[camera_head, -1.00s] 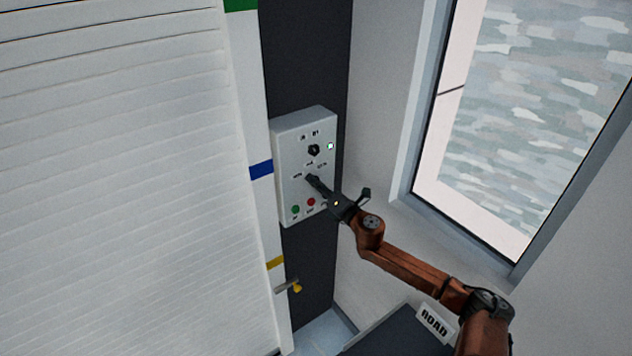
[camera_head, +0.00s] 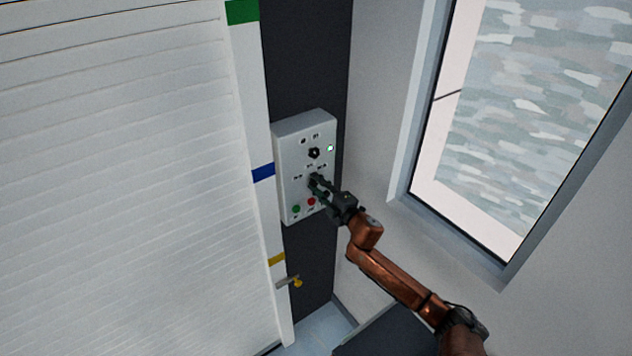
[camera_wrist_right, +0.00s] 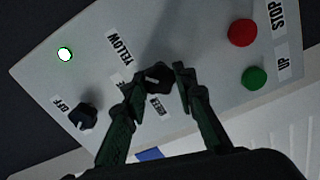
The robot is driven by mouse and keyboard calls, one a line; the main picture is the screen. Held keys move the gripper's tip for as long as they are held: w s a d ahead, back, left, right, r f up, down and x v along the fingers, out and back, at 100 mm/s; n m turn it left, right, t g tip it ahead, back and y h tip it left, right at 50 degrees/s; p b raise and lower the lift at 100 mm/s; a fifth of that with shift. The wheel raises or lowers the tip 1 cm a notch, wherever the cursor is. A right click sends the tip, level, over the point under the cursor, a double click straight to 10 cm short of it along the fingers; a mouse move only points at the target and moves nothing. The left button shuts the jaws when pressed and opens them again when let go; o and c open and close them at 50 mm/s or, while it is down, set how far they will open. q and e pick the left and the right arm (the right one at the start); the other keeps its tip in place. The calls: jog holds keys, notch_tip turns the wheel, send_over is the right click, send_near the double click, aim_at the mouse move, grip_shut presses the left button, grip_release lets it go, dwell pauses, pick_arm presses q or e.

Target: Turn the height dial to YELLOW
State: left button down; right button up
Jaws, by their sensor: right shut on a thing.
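The control panel (camera_head: 290,135) is a light grey box on a dark wall strip. The height dial (camera_wrist_right: 157,75) is a black knob on its face, with a YELLOW label (camera_wrist_right: 120,48) beside it. Two other labels around it are partly hidden or hard to read. My right gripper (camera_head: 314,182) is at the dial; in the right wrist view its fingers (camera_wrist_right: 160,79) stand either side of the knob, shut on it. I cannot tell which label the dial points to. My left gripper is not in view.
A second black knob (camera_wrist_right: 82,117) sits by an OFF label, near a lit lamp (camera_wrist_right: 65,54). A red STOP button (camera_wrist_right: 242,32) and a green UP button (camera_wrist_right: 255,78) are close to the fingers. A white shutter (camera_head: 120,180) stands left, a window (camera_head: 530,110) right.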

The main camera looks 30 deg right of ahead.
jog(key=shift+d+m+p, duration=0.1)
jog(key=shift+m+p, duration=0.4)
jog(key=shift+m, duration=0.6)
jog(key=o, duration=1.2)
jog(key=shift+c, duration=0.2)
jog(key=s, duration=1.2)
jog(key=shift+d, duration=0.4)
